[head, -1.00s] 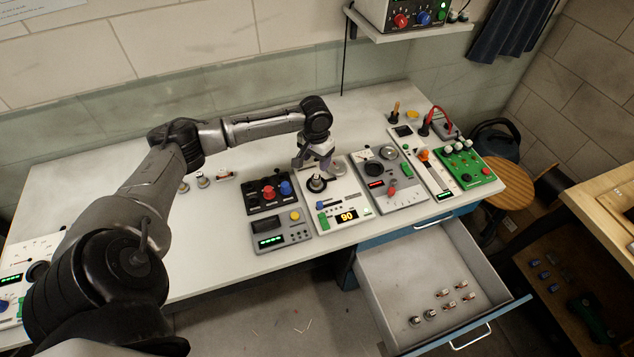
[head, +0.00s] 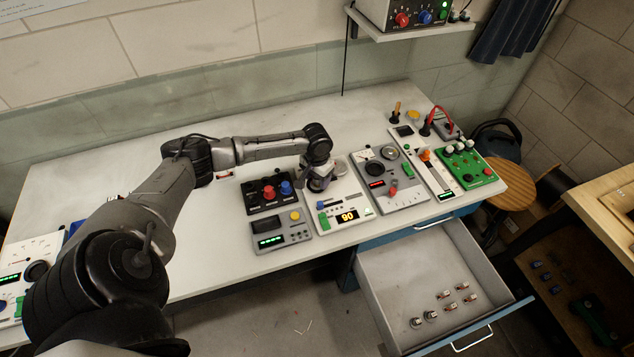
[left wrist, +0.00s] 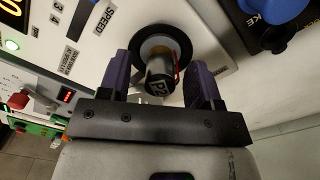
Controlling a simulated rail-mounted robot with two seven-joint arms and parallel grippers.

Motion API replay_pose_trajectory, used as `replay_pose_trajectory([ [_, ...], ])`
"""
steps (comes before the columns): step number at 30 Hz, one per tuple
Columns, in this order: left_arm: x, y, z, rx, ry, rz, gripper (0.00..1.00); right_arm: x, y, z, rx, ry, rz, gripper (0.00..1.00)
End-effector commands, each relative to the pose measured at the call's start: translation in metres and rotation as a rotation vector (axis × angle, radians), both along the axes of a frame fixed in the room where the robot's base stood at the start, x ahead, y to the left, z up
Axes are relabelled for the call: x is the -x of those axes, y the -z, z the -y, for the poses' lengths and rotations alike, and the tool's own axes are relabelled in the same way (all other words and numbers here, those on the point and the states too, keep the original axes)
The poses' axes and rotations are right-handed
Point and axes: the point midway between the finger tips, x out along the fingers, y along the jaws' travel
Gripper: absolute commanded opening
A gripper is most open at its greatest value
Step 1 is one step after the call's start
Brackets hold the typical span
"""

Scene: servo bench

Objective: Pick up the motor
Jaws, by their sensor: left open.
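In the left wrist view the motor (left wrist: 159,74) is a small silver cylinder with a black end marked with white characters. It stands in a round black socket (left wrist: 151,42) on the white panel with the speed marking. My left gripper (left wrist: 159,66) is open, with one purple finger on each side of the motor. Whether the fingers touch it I cannot tell. In the head view my left gripper (head: 318,183) is down over the white panel (head: 352,200) and hides the motor and its socket. My right gripper is not in view.
A black box with red and blue knobs (head: 269,193) stands close left of the gripper. A grey panel with a dial (head: 405,188) lies to the right. An open drawer (head: 390,270) holds several small cylindrical parts. The bench's left half is mostly clear.

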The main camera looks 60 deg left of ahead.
Motion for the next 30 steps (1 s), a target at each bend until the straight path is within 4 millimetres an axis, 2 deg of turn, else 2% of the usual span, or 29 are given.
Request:
replay_pose_trajectory([
  [6, -0.0001, 0.0002, 0.0000, 0.000, 0.001, 0.001, 0.56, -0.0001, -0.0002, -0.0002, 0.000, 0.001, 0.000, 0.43],
  [24, -0.0003, -0.0003, 0.0000, 0.000, 0.001, 0.001, 0.00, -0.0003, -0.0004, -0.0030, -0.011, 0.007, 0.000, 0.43],
  [30, -0.0003, -0.0011, 0.0000, 0.000, 0.001, 0.001, 0.00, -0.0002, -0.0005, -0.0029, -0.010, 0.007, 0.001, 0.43],
])
